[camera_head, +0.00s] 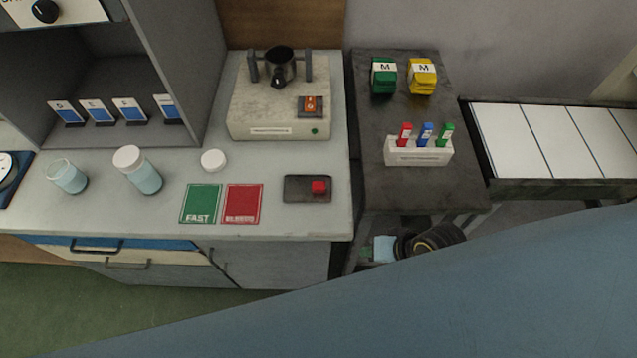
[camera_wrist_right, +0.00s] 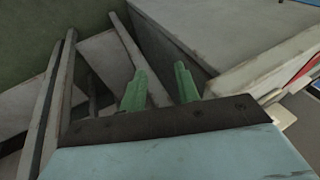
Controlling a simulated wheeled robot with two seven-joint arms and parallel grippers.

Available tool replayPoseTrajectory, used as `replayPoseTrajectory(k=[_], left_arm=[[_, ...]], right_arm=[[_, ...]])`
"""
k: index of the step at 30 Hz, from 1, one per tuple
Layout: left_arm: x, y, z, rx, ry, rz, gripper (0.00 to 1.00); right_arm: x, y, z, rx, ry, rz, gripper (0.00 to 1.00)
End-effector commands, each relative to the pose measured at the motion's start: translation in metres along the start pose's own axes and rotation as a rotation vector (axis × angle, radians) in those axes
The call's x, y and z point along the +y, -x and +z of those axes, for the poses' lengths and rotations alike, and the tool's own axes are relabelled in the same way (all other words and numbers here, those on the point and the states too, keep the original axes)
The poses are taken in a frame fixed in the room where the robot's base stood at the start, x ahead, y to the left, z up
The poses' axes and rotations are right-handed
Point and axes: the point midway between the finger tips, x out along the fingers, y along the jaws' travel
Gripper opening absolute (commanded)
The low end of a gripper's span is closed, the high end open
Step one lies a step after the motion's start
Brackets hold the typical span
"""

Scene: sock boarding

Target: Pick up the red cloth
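A small red piece (camera_head: 319,186), perhaps the red cloth, lies on a dark tray (camera_head: 293,194) at the right front of the grey counter. It is too small to tell its folds. My right gripper (camera_wrist_right: 160,85) shows two green fingers apart with nothing between them. In the head view its pale blue body shows low in the gap beside the counter's right end, below the counter top and apart from the red piece; its fingers are hardly visible there. The red piece is not clearly seen in the wrist view. My left gripper is out of view.
A green card (camera_head: 201,204) and a red card (camera_head: 242,204) lie left of the tray. Two jars (camera_head: 138,170) (camera_head: 68,177) stand further left. A hot plate (camera_head: 280,115) with a pot stands behind. A dark side table (camera_head: 372,130) holds a marker rack (camera_head: 418,155).

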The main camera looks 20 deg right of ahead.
Motion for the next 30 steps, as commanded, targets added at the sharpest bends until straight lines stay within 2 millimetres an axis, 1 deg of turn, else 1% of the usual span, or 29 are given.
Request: replayPoseTrajectory(k=[1,3,5,8,11,12,14,17,18,22,24,27,30], left_arm=[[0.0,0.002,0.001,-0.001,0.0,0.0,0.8],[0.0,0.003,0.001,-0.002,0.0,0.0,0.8],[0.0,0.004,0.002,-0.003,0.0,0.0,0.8],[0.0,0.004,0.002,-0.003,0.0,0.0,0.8],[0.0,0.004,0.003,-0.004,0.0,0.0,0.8],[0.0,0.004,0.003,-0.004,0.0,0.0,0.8],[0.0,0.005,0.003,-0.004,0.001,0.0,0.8],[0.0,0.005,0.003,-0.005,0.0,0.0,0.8],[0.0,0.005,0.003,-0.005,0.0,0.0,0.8],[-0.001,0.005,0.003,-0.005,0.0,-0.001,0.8],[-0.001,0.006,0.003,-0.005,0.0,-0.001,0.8],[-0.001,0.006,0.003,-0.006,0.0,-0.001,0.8],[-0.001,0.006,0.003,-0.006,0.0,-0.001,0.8]], right_arm=[[-0.012,0.016,-0.005,0.003,-0.004,-0.025,0.32],[-0.027,0.035,-0.009,-0.001,-0.031,-0.064,0.32],[-0.041,0.051,-0.012,-0.014,-0.1,-0.122,0.32],[-0.053,0.06,-0.015,-0.049,-0.264,-0.214,0.32],[-0.06,0.064,-0.021,-0.1,-0.478,-0.307,0.32],[-0.062,0.066,-0.024,-0.126,-0.579,-0.343,0.32],[-0.063,0.069,-0.031,-0.173,-0.75,-0.395,0.32],[-0.062,0.077,-0.048,-0.265,-1.071,-0.475,0.32],[-0.061,0.081,-0.056,-0.304,-1.202,-0.502,0.32],[-0.052,0.091,-0.081,-0.412,-1.574,-0.562,0.32],[-0.048,0.095,-0.092,-0.455,-1.719,-0.583,0.32],[-0.043,0.098,-0.102,-0.496,-1.854,-0.599,0.32],[-0.044,0.096,-0.108,-0.515,-1.915,-0.608,0.32]])
